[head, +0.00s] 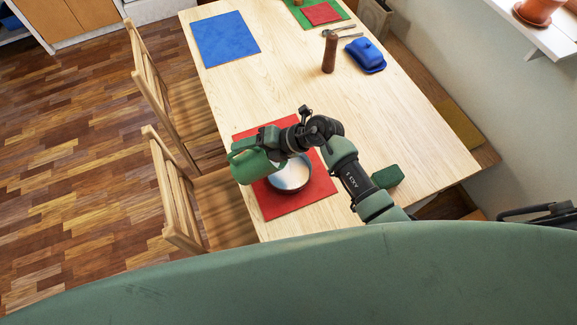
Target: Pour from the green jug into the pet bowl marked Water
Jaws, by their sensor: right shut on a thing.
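The green jug (247,166) is held over the left edge of a red placemat on the wooden table. My right gripper (264,141) is shut on it, at the jug's upper right. The jug looks tilted, with its handle to the left and its mouth side towards the bowl. The round pet bowl (291,176), pale inside with a dark outer wall, sits on the red placemat (288,207), just right of the jug. My right gripper and wrist hide part of its far side. No marking on the bowl is readable, and no stream shows. My left gripper is out of view.
A brown mill (329,52), a blue butter dish (367,56) and a blue mat (225,38) lie farther back on the table (270,82). A green block (387,176) is right of my right arm. Wooden chairs (212,205) stand along the left edge. The table's middle is clear.

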